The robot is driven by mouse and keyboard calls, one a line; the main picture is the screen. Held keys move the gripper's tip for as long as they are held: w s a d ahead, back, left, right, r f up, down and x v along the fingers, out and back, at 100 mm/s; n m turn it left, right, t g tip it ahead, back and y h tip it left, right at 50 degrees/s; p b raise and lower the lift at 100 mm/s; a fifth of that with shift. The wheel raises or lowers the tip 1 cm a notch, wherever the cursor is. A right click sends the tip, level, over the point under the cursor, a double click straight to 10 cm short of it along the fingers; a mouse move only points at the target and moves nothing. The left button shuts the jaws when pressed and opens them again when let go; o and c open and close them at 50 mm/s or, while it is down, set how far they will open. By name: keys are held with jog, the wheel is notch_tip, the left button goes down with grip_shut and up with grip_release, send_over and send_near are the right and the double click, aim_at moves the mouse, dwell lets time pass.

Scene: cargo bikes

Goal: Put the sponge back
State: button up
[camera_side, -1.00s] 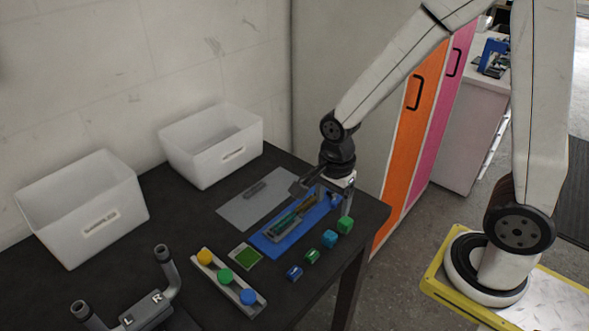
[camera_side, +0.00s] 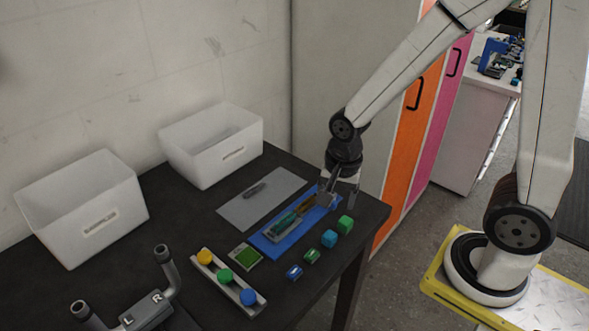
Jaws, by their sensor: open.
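I cannot clearly pick out a sponge. A flat green square with a pale edge (camera_side: 246,257) lies on the black table, left of the blue mat, and may be it. The blue mat (camera_side: 268,247) holds a tray of slim tools with green and tan parts (camera_side: 291,220). My gripper (camera_side: 338,200) points down at the far right end of the blue mat. Its jaws are open, with nothing visibly held. It partly hides that end of the mat, and its height above the mat is hard to judge.
A grey mat (camera_side: 240,211) bears a small dark object (camera_side: 255,188). Several small blue and green blocks (camera_side: 329,238) line the table's right side. A rack with yellow, green and blue discs (camera_side: 228,275) stands in front. Two white bins (camera_side: 210,150) stand behind.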

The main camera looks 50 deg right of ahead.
jog(key=n, duration=0.4)
jog(key=s+r+n+t, duration=0.1)
jog(key=n, duration=0.3)
jog(key=d+n, duration=0.1)
jog(key=n, duration=0.4)
jog(key=shift+s+d+r+t, duration=0.1)
jog(key=shift+s+r+t, duration=0.1)
jog(key=shift+r+t, duration=0.15)
